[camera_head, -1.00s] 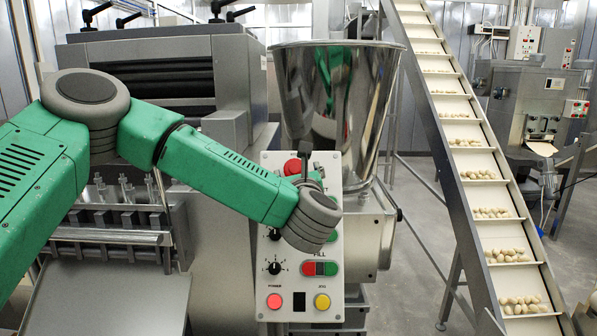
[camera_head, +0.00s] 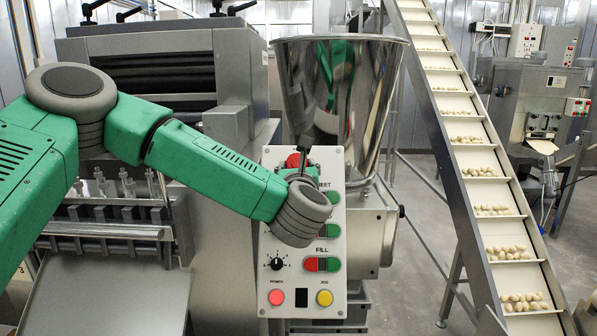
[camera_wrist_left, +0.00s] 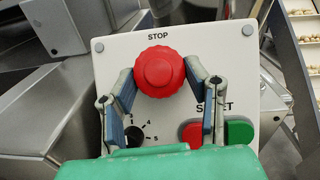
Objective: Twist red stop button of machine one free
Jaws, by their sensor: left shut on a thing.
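The red stop button (camera_head: 293,160) is at the top of the white control panel (camera_head: 268,240). In the left wrist view, the ribbed round stop button (camera_wrist_left: 159,71) sits under the word STOP. The fingers of my left gripper (camera_wrist_left: 161,74) are on either side of it, shut on its rim. In the head view, my left gripper (camera_head: 304,155) reaches up the panel to the button, and my wrist hides part of the panel. My right gripper is not in view.
Below the button are a dial (camera_wrist_left: 135,136) and red-and-green buttons (camera_wrist_left: 214,132). A steel hopper (camera_head: 340,100) stands behind the panel. Grey machine housing (camera_head: 225,230) lies left of the panel.

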